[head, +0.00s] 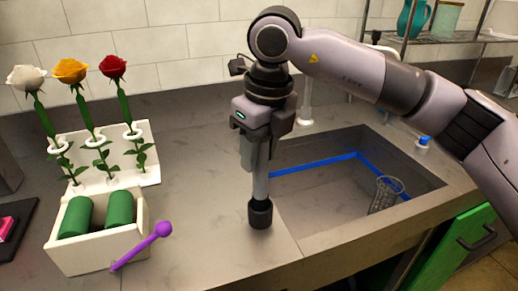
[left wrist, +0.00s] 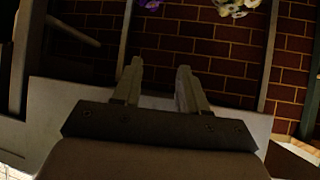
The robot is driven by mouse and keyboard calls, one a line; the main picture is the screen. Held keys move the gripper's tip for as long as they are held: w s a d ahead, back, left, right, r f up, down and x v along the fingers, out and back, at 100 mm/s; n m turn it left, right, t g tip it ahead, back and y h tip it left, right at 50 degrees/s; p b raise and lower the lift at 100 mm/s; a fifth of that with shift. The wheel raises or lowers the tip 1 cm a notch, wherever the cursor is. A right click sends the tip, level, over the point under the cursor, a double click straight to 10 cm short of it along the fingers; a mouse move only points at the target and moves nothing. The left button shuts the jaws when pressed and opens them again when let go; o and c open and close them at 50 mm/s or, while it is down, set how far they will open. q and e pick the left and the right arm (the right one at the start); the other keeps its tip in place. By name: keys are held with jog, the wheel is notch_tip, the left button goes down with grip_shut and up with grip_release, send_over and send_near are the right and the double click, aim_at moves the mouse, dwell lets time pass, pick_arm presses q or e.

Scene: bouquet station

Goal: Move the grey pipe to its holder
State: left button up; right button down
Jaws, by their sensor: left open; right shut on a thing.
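The grey pipe (head: 260,186) hangs upright below my right gripper (head: 257,152), which is shut on its upper part. Its black lower end (head: 260,213) is at or just above the counter, left of the sink; I cannot tell whether it touches. The gripper hides the pipe's upper end. I cannot tell which thing is its holder. My left gripper (left wrist: 157,85) is open and empty in the left wrist view, facing a brick-patterned surface, and does not show in the head view.
A white stand (head: 148,158) holds white, yellow and red roses at left. A white box (head: 90,259) with green cylinders and a purple stick (head: 142,246) are in front. Counter between stand and pipe is clear.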

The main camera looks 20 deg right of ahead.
jog(key=shift+f, duration=0.1)
jog(key=shift+f+b, duration=0.5)
jog(key=shift+b, duration=0.1)
jog(key=shift+f, duration=0.2)
jog(key=c, duration=0.6)
grip_release()
jog(key=r, duration=0.4)
jog(key=s+r, duration=0.1)
jog(key=r, duration=0.2)
jog(key=shift+d, duration=0.2)
jog(key=shift+r, duration=0.1)
